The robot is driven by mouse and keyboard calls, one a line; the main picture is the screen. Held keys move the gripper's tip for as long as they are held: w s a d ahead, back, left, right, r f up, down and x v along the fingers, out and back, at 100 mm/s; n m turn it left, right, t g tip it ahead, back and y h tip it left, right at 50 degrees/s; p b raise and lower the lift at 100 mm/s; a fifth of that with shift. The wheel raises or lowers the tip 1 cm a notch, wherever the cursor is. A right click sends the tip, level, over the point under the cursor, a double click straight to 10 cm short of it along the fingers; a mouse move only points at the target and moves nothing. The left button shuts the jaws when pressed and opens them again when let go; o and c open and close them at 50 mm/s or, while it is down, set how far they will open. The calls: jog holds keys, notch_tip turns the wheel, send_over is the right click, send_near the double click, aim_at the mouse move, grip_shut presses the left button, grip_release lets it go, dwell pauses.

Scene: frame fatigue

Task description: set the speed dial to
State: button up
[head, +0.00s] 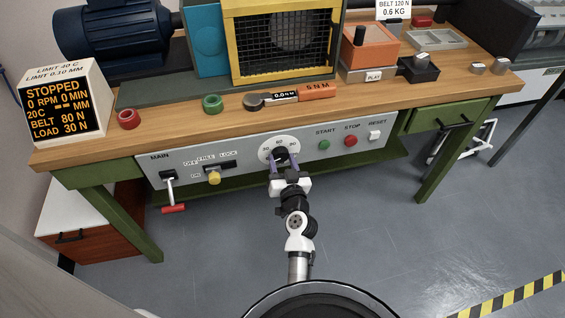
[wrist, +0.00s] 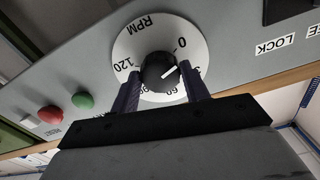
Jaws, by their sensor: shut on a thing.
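The speed dial is a black knob (wrist: 158,70) on a round white scale plate (wrist: 140,45) marked RPM. In the wrist view the scale appears upside down, with 0 at upper right and 120 at left; the lower numbers are partly hidden by my fingers. The knob's white pointer line points right, toward the part between 0 and the half-hidden number starting with 3. My gripper (head: 282,165) is at the dial, with its two fingers (wrist: 161,88) on either side of the knob, shut on it. The dial plate also shows in the head view (head: 279,143).
On the same grey panel are a red-handled MAIN lever (head: 172,208), a yellow knob (head: 214,177), a green START button (head: 324,145), a red STOP button (head: 351,140) and a RESET switch (head: 375,135). The display (head: 65,105) reads STOPPED, 0 RPM.

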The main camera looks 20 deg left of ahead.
jog(key=m, duration=0.4)
jog(key=shift+r+m, duration=0.1)
jog(key=shift+m, duration=2.7)
jog(key=shift+a, duration=0.1)
jog(key=o, duration=1)
jog(key=shift+s, duration=0.1)
